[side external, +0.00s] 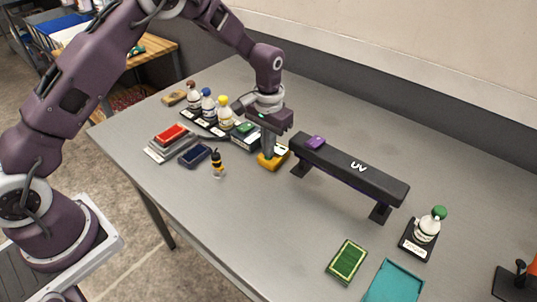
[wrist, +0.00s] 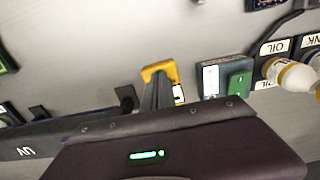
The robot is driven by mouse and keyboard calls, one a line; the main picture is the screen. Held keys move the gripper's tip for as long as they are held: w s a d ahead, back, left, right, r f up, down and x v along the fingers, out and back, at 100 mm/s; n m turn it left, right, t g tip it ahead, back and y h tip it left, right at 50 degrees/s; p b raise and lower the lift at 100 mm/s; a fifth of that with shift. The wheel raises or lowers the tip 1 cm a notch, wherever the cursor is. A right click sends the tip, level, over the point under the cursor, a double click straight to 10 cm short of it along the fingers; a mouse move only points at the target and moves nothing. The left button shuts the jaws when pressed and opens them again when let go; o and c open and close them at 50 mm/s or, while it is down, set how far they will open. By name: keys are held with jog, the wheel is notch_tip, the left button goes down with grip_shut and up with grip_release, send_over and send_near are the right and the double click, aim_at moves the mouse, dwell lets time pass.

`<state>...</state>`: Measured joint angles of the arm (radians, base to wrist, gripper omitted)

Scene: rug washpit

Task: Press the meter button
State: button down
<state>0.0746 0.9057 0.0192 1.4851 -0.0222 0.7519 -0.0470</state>
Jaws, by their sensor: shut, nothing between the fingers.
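A small yellow device (side external: 274,161), which looks like the meter, lies on the grey table left of the black UV bar. It also shows in the wrist view (wrist: 161,67) as a yellow body, partly hidden behind the fingers. My gripper (side external: 268,156) is shut and empty, pointing down over the yellow device with its tips at or just above it. I cannot tell whether they touch. In the wrist view, the closed fingers (wrist: 158,88) overlap the device's middle. The button is not distinguishable.
The raised UV bar (side external: 350,168) stands close right of my gripper, with a purple item (side external: 316,142) on its end. A green-topped box (side external: 245,134) and several bottles stand left. A small black-and-yellow bottle (side external: 217,164) is in front. The front middle table (side external: 270,225) is clear.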

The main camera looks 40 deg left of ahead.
jog(key=shift+r, duration=3.3)
jog(key=s+a+r+t, duration=0.1)
jog(key=s+r, duration=0.4)
jog(key=r, duration=0.3)
jog(key=s+a+r+t, duration=0.1)
jog(key=s+r, duration=0.5)
jog(key=r, duration=0.2)
jog(key=s+a+r+t, duration=0.1)
jog(key=s+r+t, duration=0.1)
jog(key=s, duration=1.8)
jog(key=shift+s+t, duration=0.4)
jog(key=shift+t, duration=0.4)
